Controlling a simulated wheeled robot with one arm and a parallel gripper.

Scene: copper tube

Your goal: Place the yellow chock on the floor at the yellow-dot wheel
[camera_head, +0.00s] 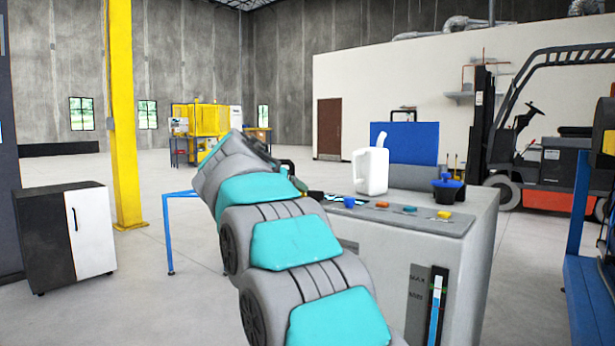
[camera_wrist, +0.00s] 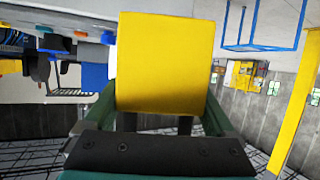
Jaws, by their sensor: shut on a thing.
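The yellow chock (camera_wrist: 165,62) fills the middle of the wrist view, which is turned over. My gripper (camera_wrist: 160,118) is shut on it, with a finger along each side. In the head view my gripper (camera_head: 285,168) shows only in part at the end of my arm, beyond the left side of the grey bench, and the chock is hidden there. A forklift (camera_head: 548,190) stands at the back right. I cannot make out a yellow dot on any wheel.
The grey bench (camera_head: 480,255) carries a white jug (camera_head: 371,172), a blue-and-black container (camera_head: 447,189) and several small coloured pieces. A blue frame (camera_head: 585,290) stands at the right edge. A yellow post (camera_head: 122,120) and dark cabinet (camera_head: 45,235) stand left. Open floor lies between.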

